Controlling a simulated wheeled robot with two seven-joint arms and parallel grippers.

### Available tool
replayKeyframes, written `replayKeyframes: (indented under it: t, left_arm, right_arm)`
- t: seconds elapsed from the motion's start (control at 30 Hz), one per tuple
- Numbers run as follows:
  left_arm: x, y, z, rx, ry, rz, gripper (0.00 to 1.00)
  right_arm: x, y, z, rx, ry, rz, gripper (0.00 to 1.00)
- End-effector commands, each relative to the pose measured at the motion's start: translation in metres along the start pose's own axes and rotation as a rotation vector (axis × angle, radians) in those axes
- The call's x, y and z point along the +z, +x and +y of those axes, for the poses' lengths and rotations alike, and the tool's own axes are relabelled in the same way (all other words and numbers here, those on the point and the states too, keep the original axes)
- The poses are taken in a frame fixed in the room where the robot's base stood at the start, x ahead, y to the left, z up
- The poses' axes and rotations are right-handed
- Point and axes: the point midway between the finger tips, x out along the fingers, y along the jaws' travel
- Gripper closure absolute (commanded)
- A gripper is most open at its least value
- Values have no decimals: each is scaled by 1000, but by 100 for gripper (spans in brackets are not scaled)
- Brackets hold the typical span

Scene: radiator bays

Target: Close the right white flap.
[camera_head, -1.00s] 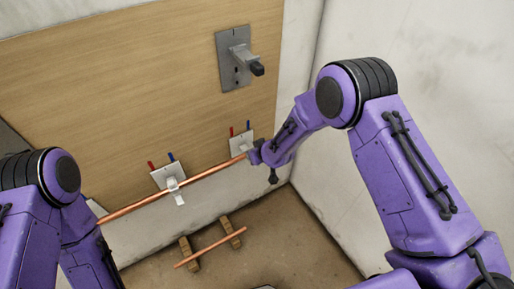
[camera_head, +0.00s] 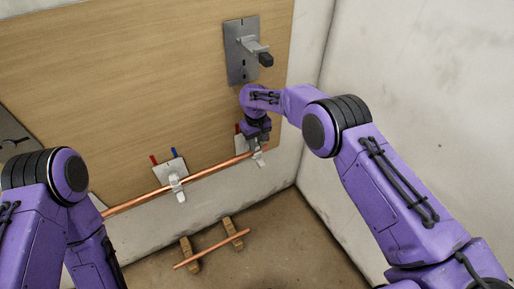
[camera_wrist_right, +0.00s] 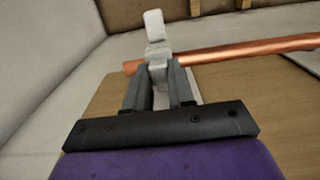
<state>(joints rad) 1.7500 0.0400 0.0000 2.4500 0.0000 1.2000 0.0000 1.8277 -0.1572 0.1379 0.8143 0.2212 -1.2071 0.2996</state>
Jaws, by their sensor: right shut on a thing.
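The right white flap (camera_head: 260,159) is at the right end of the long copper pipe (camera_head: 212,171), low on the wooden panel. My right gripper (camera_head: 257,147) has come down on it from above. In the right wrist view, the gripper fingers (camera_wrist_right: 160,76) are shut on the white flap, whose pale end (camera_wrist_right: 154,26) sticks out past the fingertips. The copper pipe (camera_wrist_right: 240,50) passes close to the fingertips. The fingers partly hide the holder behind. My left arm is at the left; its gripper is out of view.
A second white flap (camera_head: 178,189) hangs on a plate (camera_head: 170,172) further left on the pipe. A grey bracket (camera_head: 241,50) with a black-ended lever is above my right gripper. A short copper pipe (camera_head: 212,248) rests on wooden blocks on the floor.

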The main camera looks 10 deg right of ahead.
Motion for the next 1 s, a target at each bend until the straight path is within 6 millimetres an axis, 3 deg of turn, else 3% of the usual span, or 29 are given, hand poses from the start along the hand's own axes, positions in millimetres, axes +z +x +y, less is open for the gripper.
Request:
replayKeyframes:
  t: [0.6,0.63,0.7,1.0]
  left_arm:
    - [3,7,1,0,0,0,51]
    - [3,7,1,0,0,0,51]
    - [3,7,1,0,0,0,51]
    - [3,7,1,0,0,0,51]
  right_arm:
    - [0,2,0,0,-3,-45,100]
    - [0,3,0,0,-3,-45,70]
    - [0,3,0,0,-3,-45,51]
    - [-1,1,0,0,-3,-42,51]
